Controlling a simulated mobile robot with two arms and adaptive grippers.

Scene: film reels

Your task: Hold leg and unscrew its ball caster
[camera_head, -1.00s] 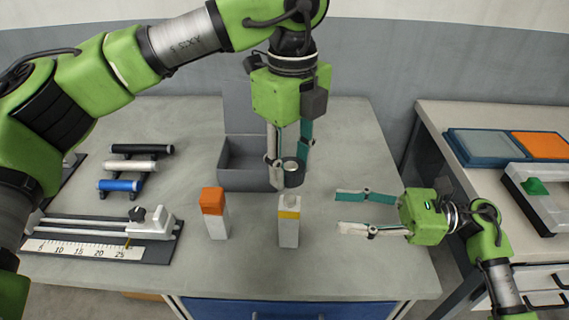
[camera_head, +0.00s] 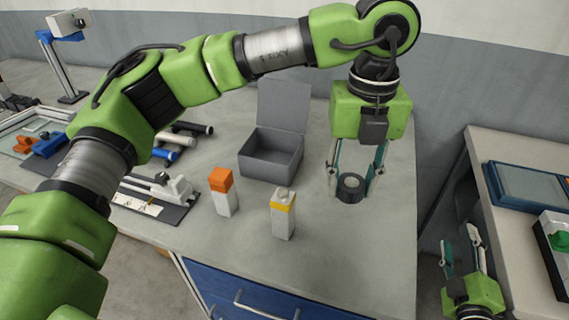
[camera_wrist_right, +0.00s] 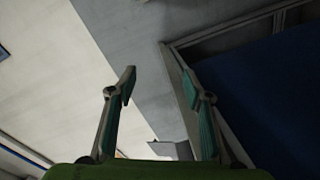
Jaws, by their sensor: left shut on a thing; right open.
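My left gripper (camera_head: 354,184), in the head view, points down over the right part of the table with its fingers shut on a short, dark round piece (camera_head: 351,188) with a pale centre. I cannot tell whether that piece touches the table. No leg with a ball caster can be made out for certain. A pale upright block with a yellow band and a small knob on top (camera_head: 283,222) stands apart, left of the gripper. My right gripper (camera_head: 460,238) is open and empty beyond the table's right edge; its parted fingers also show in the right wrist view (camera_wrist_right: 160,85).
A pale block with an orange top (camera_head: 226,204) stands left of the yellow-banded one. An open grey box (camera_head: 258,170) is behind them. Black, white and blue rods (camera_head: 178,142) and a scale fixture (camera_head: 150,202) lie further left. A side table (camera_head: 490,145) stands right, across a gap.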

